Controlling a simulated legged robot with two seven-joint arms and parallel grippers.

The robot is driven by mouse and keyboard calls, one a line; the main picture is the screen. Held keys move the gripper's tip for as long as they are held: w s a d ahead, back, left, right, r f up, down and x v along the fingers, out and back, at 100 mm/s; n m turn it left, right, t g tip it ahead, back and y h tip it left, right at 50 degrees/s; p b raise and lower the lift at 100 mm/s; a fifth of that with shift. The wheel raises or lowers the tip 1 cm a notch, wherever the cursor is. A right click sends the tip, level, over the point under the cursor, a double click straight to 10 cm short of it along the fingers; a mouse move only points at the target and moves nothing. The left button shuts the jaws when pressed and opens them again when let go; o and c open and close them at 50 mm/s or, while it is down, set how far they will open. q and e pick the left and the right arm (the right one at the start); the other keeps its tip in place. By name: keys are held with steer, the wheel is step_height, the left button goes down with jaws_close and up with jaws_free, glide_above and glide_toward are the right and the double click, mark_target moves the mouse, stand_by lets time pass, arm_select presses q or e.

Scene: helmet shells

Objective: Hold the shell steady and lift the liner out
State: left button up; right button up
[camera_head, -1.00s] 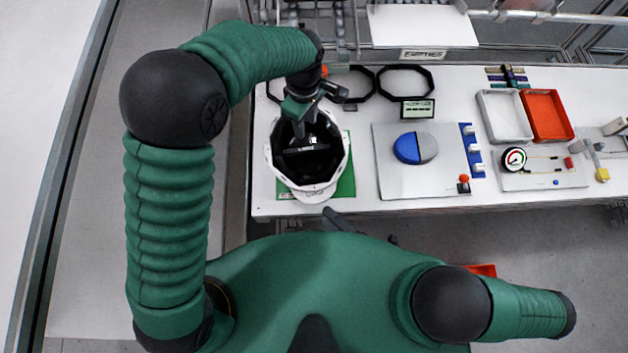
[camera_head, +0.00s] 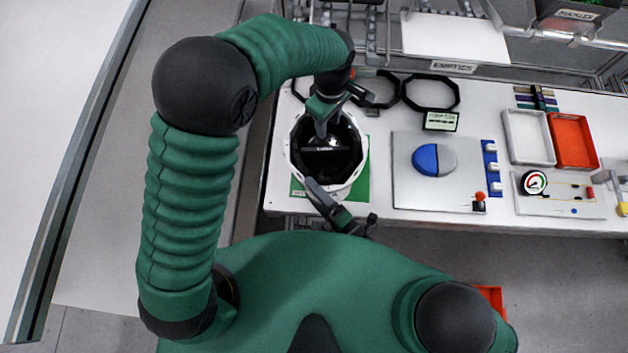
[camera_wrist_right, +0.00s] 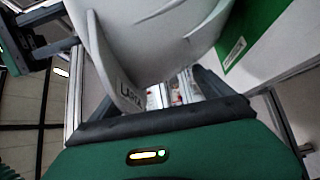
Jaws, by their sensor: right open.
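The white helmet shell (camera_head: 354,176) sits open side up on a green mat (camera_head: 361,188) at the left end of the table. Its black liner (camera_head: 330,163) is inside. My left gripper (camera_head: 321,130) reaches down over the shell's far side, fingertips at the liner; whether they grip is unclear. My right gripper (camera_head: 314,187) is open at the shell's near edge. In the right wrist view the shell (camera_wrist_right: 160,35) fills the top, close in front of the right gripper, with a brim marked with partly readable letters. Contact there cannot be told.
To the right are a grey panel with a blue-and-grey disc (camera_head: 427,160), a white tray (camera_head: 528,137), a red tray (camera_head: 573,141) and a gauge (camera_head: 534,182). The table's front edge is close below the shell.

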jaws_close()
stand_by(0.4)
steer(key=shift+f, duration=0.1)
stand_by(1.1)
